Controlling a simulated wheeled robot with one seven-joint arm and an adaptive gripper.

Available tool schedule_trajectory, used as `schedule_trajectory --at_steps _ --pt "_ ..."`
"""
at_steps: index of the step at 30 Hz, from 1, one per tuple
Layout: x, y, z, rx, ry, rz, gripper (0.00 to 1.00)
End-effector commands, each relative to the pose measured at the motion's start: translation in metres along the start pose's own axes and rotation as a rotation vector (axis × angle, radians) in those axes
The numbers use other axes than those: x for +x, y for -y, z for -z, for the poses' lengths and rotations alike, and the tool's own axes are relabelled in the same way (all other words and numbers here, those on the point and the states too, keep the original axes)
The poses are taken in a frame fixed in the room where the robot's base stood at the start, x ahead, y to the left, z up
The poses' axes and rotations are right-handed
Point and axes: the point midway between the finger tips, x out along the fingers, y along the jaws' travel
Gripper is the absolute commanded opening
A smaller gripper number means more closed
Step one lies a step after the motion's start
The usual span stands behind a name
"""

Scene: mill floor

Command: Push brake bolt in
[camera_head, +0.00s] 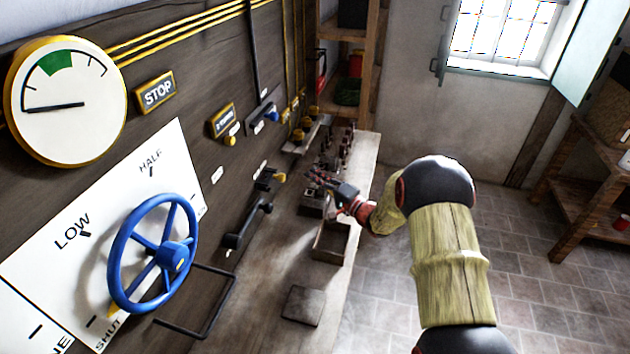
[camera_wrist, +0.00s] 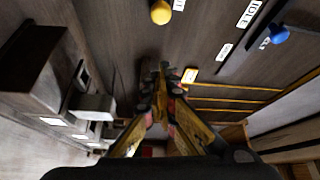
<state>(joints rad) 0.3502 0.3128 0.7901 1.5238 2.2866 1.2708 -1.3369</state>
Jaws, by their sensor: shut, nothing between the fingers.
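I cannot tell for sure which fitting is the brake bolt. A dark bolt-like fitting with a yellow knob (camera_head: 279,178) sticks out of the dark wall panel, to the left of my gripper in the head view. My gripper (camera_head: 319,178) is over the bench beside the panel, apart from that knob. In the wrist view my gripper's fingers (camera_wrist: 160,80) come together at the tips, with nothing held. A yellow knob (camera_wrist: 161,12) shows at the top of the wrist view, clear of the fingertips. Labels near the fittings are too small to read in the head view.
A blue-handled lever (camera_head: 270,117) sits higher up. The bench (camera_head: 275,290) carries an open wooden box (camera_head: 331,243) and dark pegs (camera_head: 346,146).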

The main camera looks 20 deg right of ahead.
Motion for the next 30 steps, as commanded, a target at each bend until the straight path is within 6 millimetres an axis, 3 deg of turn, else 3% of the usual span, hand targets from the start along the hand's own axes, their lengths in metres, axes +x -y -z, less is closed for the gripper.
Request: schedule_trajectory --at_steps 10,18,30 --pt "0.069 -0.002 -0.002 0.000 0.002 0.001 0.00" --pt "0.055 -0.001 -0.033 0.001 0.001 0.000 0.00" --pt "0.053 0.000 -0.038 0.001 0.000 0.000 0.00"
